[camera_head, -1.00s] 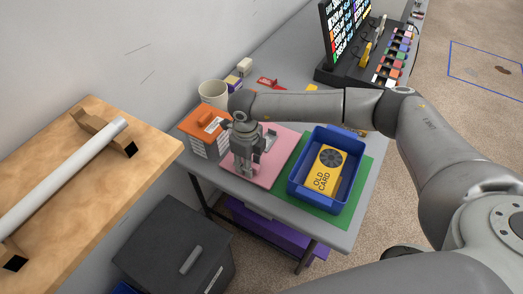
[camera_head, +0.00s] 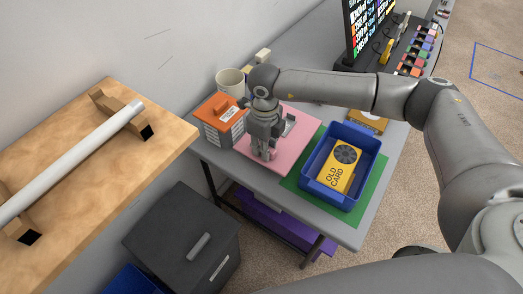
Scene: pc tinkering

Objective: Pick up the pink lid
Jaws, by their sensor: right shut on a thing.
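The pink lid (camera_head: 293,146) looks like a flat pink panel, lying level near the left end of the grey table. My right gripper (camera_head: 267,155) points down over its left part, with the fingertips low at a small pink piece. The gripper is shut on it, and the fingers hide most of that piece. I cannot tell whether the lid is clear of the table. My left gripper is not in view.
An orange-topped box (camera_head: 218,106) and a white mug (camera_head: 231,82) stand close behind and left. A blue tray (camera_head: 374,165) with a yellow card box (camera_head: 340,168) sits on a green mat (camera_head: 369,207) to the right. A dark bin (camera_head: 180,240) stands below.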

